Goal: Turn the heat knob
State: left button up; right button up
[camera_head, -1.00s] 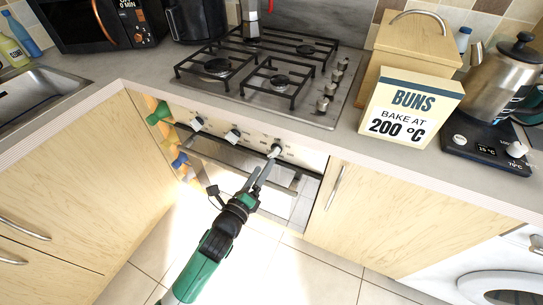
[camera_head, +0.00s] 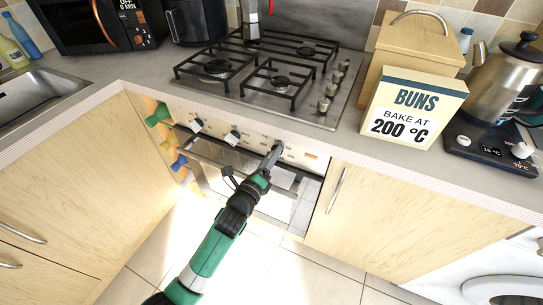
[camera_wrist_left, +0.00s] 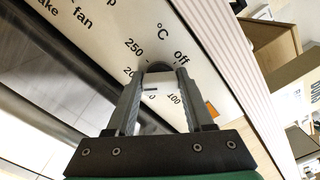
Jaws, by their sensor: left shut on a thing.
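The heat knob (camera_head: 278,147) is the rightmost knob on the oven's front panel. In the left wrist view the pale knob (camera_wrist_left: 153,87) has a short dark mark and sits among the printed marks "°C", "off", "250" and "100"; some numbers are partly hidden. My left gripper (camera_head: 271,161) reaches up to it from below. Its two fingers (camera_wrist_left: 159,82) are shut on the knob, one on each side. My right gripper is in neither view.
Two other knobs (camera_head: 234,136) (camera_head: 196,125) sit left along the panel. The oven handle (camera_head: 215,154) runs below. A box reading "BUNS BAKE AT 200 °C" (camera_head: 412,108) stands on the worktop. A small orange patch (camera_head: 311,155) is right of the knob. Floor below is open.

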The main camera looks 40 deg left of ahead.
pick_arm(q)
grip_shut()
